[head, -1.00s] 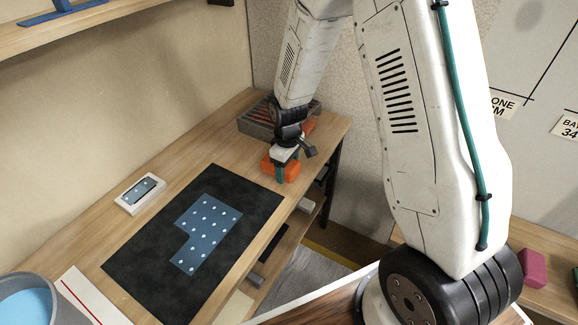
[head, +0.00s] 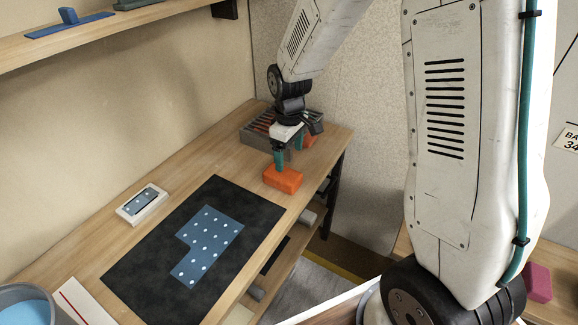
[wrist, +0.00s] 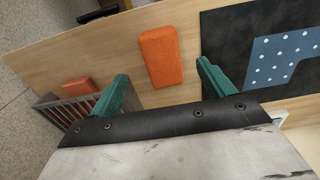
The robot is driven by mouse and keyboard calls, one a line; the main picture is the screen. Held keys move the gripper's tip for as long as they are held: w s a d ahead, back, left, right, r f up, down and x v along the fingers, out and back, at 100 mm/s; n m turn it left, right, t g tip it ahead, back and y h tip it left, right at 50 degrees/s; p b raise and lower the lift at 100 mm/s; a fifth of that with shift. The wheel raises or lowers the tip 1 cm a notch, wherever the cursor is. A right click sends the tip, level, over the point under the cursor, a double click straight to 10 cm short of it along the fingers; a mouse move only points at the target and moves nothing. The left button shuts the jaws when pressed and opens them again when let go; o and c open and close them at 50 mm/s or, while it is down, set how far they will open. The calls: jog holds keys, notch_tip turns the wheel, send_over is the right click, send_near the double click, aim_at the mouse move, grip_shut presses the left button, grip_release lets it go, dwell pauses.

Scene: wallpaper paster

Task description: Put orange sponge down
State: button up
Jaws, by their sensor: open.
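The orange sponge (head: 283,179) lies flat on the wooden table, beyond the far right corner of the black mat. It also shows in the wrist view (wrist: 161,55), ahead of and between the two fingers. My gripper (head: 289,157) is open and empty, with its green fingers just above and behind the sponge. In the wrist view the open fingers (wrist: 163,74) stand wide apart, and there is a visible gap to the sponge.
The black mat (head: 135,270) carries a blue dotted sheet (head: 212,240). A small white tray (head: 142,212) lies left of the mat.

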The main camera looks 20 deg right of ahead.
jog(key=s+d+r+m, duration=0.1)
jog(key=s+r+m, duration=0.2)
jog(key=s+r, duration=1.05)
jog(key=s+d+r+m+t, duration=0.1)
jog(key=s+r+m, duration=0.3)
jog(key=s, duration=1.1)
notch_tip(320, 180, up, 3)
jog(key=shift+f, duration=0.15)
jog(key=shift+o, duration=0.5)
